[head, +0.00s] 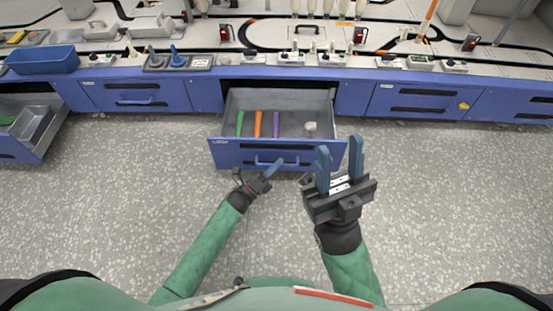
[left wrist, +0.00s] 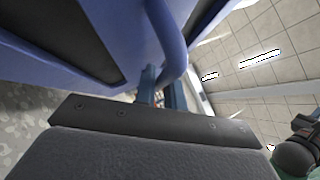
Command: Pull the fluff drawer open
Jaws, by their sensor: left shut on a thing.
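The fluff drawer (head: 233,155) is a blue-fronted grey drawer in the middle of the bench, and it stands pulled out. Its blue bar handle (head: 290,161) is on the front face. My left gripper (head: 275,167) is shut on this handle. In the left wrist view the handle (left wrist: 170,42) runs down between the blue fingers (left wrist: 160,92), and the gripper body hides part of the grip. Inside the drawer lie green, orange and purple strips (head: 258,124) and a small pale lump (head: 311,127). My right gripper (head: 340,147) is open and empty, at the right of the drawer front.
A second drawer (head: 36,120) at the far left stands open with metal trays in it. Closed drawers (head: 135,97) flank the middle one. The bench top (head: 290,40) carries small devices and a blue bin (head: 42,61). The speckled floor is clear.

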